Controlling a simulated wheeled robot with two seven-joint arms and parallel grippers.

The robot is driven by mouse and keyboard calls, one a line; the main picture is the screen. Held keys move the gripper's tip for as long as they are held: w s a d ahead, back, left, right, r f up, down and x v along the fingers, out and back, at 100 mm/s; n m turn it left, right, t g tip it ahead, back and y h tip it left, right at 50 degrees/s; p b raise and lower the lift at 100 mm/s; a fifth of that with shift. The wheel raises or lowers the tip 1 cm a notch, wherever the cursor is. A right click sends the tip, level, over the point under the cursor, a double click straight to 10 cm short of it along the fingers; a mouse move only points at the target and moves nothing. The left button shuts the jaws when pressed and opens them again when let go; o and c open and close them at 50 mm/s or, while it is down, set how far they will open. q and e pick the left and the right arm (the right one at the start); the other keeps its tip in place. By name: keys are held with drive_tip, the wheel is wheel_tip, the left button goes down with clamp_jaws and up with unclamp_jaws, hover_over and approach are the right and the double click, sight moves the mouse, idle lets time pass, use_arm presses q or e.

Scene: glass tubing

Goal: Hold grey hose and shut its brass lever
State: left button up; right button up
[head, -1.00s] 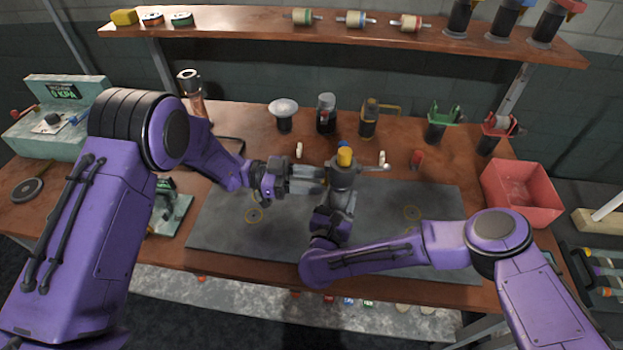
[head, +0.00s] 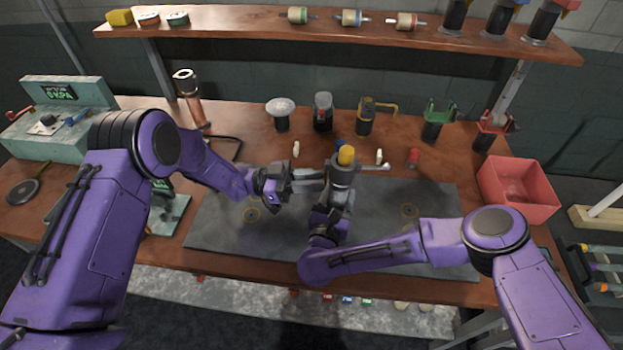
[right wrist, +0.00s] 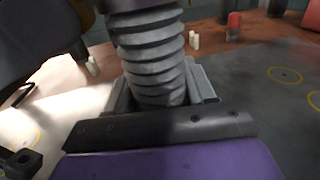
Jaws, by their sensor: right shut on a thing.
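The grey ribbed hose (right wrist: 152,55) stands upright between the jaws of my right gripper in the right wrist view. In the head view my right gripper (head: 332,208) is below a grey fitting (head: 341,176) with a yellow cap (head: 346,155), at the middle of the mat. A thin pale arm (head: 374,167) sticks out from the fitting to the right. My left gripper (head: 281,184) is just left of the fitting, its jaws pointing towards it. Its jaw gap is too small to judge. I cannot make out a brass lever on the hose for sure.
The dark mat (head: 225,225) is mostly clear on both sides. Several holders stand behind it, one with a brass-coloured handle (head: 385,107). A red bin (head: 518,190) is at the right, a teal gauge box (head: 55,120) at the left. A shelf (head: 240,32) spans the back.

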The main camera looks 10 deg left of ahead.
use_arm(q)
drive_tip(key=shift+o, duration=1.2)
drive_tip(key=shift+d, duration=0.2)
use_arm(e)
drive_tip(key=shift+s+a, duration=0.1)
drive_tip(key=shift+a, duration=0.2)
use_arm(q)
drive_tip(key=shift+a, duration=0.2)
use_arm(e)
drive_tip(key=shift+d, duration=0.1)
drive_tip(key=shift+d, duration=0.1)
use_arm(q)
wheel_tip(320, 180, up, 10)
use_arm(e)
drive_tip(key=o, duration=1.4)
